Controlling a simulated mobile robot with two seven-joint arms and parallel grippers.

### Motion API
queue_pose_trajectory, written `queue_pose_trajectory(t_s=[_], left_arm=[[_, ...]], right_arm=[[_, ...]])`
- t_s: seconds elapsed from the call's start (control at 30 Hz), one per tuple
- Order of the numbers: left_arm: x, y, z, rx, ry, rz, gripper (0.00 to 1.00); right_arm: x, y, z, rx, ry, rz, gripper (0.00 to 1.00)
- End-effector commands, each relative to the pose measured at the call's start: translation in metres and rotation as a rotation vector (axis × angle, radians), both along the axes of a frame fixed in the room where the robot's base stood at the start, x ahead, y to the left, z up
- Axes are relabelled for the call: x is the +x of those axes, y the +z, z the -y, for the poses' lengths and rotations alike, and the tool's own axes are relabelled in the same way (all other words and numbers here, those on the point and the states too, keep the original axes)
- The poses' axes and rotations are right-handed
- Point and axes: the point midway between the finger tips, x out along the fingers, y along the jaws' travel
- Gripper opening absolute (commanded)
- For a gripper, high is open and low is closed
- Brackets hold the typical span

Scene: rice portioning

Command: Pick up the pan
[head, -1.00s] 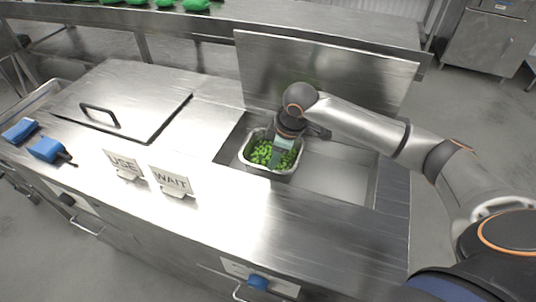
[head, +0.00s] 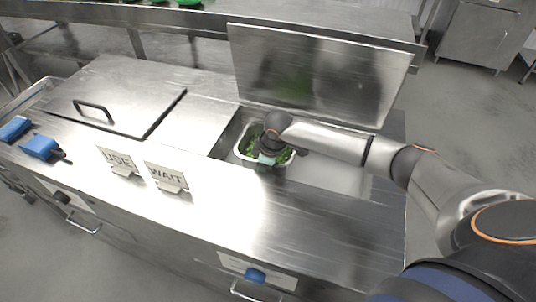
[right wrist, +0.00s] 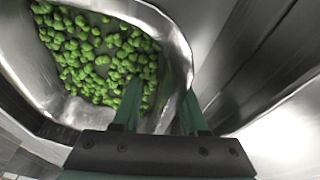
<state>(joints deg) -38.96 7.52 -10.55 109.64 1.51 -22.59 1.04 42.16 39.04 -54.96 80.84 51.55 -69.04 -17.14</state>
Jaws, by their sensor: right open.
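The pan (head: 240,154) is a metal container of green pieces, set in the open well of the counter. In the right wrist view the pan (right wrist: 178,58) fills the upper left, with the green pieces (right wrist: 95,55) inside. My right gripper (head: 267,161) is at the pan's near side and hides part of it. In the right wrist view my right gripper (right wrist: 160,112) is open, one finger over the inside of the pan and the other by the outside of its rim, with the wall between them. My left gripper is out of view.
A raised metal lid (head: 318,75) stands behind the well, and a closed lid with a black handle (head: 120,98) lies to the left. USE (head: 120,161) and WAIT (head: 167,177) signs stand in front. Blue objects (head: 40,147) lie at the far left.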

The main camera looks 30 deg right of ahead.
Motion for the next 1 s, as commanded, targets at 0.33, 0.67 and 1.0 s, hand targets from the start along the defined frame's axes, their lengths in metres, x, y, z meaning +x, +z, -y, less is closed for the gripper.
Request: queue_pose_trajectory(t_s=[0.33, 0.67, 1.0], left_arm=[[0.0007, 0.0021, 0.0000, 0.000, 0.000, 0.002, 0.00], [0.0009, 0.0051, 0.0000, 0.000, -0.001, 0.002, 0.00], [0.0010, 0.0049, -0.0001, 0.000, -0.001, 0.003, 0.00]], right_arm=[[-0.0002, -0.0005, -0.0002, 0.001, -0.001, -0.001, 0.43], [-0.0001, -0.0044, 0.0003, 0.000, -0.001, 0.000, 0.43], [0.0000, -0.0045, 0.0001, 0.000, -0.001, 0.000, 0.26]])
